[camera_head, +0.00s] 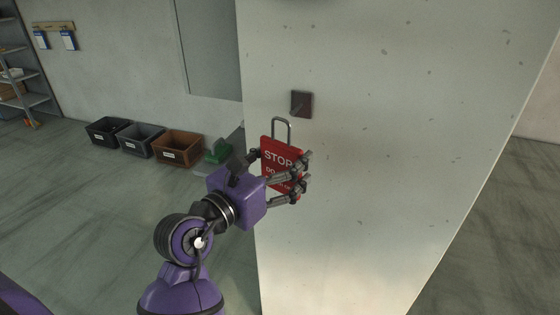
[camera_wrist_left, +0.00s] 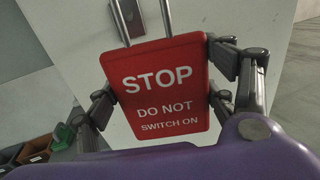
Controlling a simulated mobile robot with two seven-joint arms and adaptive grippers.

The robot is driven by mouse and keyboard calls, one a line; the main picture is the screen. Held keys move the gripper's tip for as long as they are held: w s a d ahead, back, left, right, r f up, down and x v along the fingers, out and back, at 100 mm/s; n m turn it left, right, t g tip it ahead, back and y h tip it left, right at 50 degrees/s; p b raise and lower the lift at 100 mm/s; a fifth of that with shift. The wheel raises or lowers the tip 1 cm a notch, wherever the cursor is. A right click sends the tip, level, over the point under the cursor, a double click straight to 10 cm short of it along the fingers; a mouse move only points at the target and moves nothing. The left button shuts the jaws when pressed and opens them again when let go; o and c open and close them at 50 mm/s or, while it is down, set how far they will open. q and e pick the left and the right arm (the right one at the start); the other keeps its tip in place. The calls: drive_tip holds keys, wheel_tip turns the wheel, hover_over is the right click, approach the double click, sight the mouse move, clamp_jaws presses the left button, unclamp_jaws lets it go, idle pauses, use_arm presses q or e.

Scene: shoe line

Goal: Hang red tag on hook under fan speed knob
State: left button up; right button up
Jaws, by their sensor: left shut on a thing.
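The red tag (camera_head: 277,156) reads STOP and has a metal wire loop at its top. My left gripper (camera_head: 280,172) is shut on the tag's sides and holds it upright in front of the pale wall. In the left wrist view the tag (camera_wrist_left: 160,85) faces the camera, with the fingers (camera_wrist_left: 165,95) on either side of it. A small dark square plate (camera_head: 301,104) is on the wall, above and right of the loop. It is too small to tell whether a hook or knob is on it. My right gripper is not in view.
Black, grey and brown bins (camera_head: 178,147) stand on the floor at the left, with a green thing (camera_head: 217,152) beside them. A shelf (camera_head: 22,75) is at the far left. The wall face (camera_head: 400,150) right of the tag is bare.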

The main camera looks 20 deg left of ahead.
use_arm(q)
drive_tip(key=shift+a+r, duration=0.1)
drive_tip(key=shift+r, duration=0.2)
drive_tip(key=shift+w+a+f, duration=0.15)
drive_tip(key=shift+w, duration=0.55)
approach(304, 134)
drive_tip(key=shift+w+d+r, duration=0.2)
drive_tip(key=shift+w+d, duration=0.15)
drive_tip(key=shift+w, duration=0.4)
drive_tip(key=shift+w+d+r, duration=0.25)
drive_tip(key=shift+w+d, duration=0.05)
drive_tip(key=shift+w, duration=0.4)
drive_tip(key=shift+w+d+r, duration=0.2)
drive_tip(key=shift+w+d, duration=0.15)
drive_tip(key=shift+w, duration=0.4)
drive_tip(key=shift+w+f, duration=0.55)
drive_tip(key=shift+w, duration=0.05)
drive_tip(key=o, duration=1.3)
drive_tip(key=shift+c, duration=0.2)
drive_tip(key=shift+f, duration=0.1)
drive_tip(key=shift+s, duration=0.1)
